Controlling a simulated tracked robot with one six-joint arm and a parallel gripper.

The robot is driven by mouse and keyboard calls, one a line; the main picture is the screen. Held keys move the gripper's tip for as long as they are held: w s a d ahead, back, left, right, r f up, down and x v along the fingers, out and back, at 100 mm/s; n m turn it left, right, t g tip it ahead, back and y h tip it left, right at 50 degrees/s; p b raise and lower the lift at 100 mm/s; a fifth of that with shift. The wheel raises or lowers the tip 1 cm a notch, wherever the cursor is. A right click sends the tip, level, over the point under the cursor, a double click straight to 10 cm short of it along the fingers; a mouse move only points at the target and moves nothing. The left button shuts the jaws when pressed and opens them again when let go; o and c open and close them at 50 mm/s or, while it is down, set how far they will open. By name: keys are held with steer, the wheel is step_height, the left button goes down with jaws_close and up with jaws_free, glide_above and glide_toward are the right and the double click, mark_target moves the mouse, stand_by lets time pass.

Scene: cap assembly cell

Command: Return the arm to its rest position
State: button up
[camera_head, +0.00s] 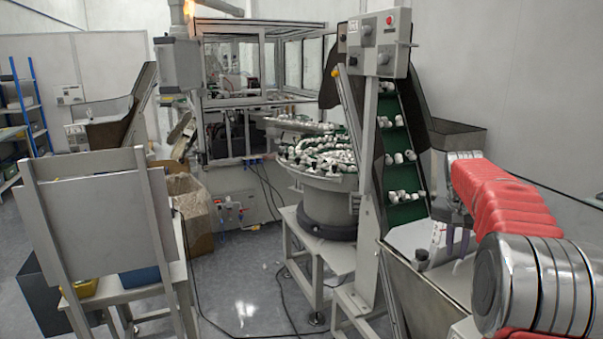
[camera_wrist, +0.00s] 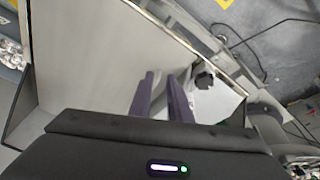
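My arm reaches in from the right edge of the head view, with its red-covered links folded over the grey hopper at the lower right. My gripper (camera_wrist: 160,77) shows in the wrist view as two dark purple fingers, apart with an empty gap between them. In the head view its dark fingers (camera_head: 458,241) point down over the hopper (camera_head: 433,297), partly hidden by the arm. The pale hopper panel (camera_wrist: 85,50) lies behind the fingers in the wrist view. A small white piece with a dark end (camera_wrist: 203,83) shows just right of the fingers; I cannot tell what it is.
A green cleated conveyor (camera_head: 402,177) with white caps rises beside the hopper. A control box (camera_head: 379,43) stands on a post before it. A round bowl feeder (camera_head: 328,195) with caps is left of the post. Floor (camera_head: 245,285) is open at centre, with cables.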

steer(key=s+a+n+t+y, duration=0.1)
steer(key=s+a+n, duration=0.1)
steer(key=s+a, duration=0.6)
steer(key=s+a+n+t, duration=0.1)
steer(key=s+a+n, duration=0.2)
steer(key=s+a, duration=0.6)
steer(key=s+a+n+t+y, duration=0.1)
steer(key=s+a, duration=0.7)
steer(key=s, duration=1.2)
steer(key=shift+s+a+f+n+y, duration=0.25)
steer(key=shift+f+n, duration=0.2)
steer(key=shift+n, duration=0.45)
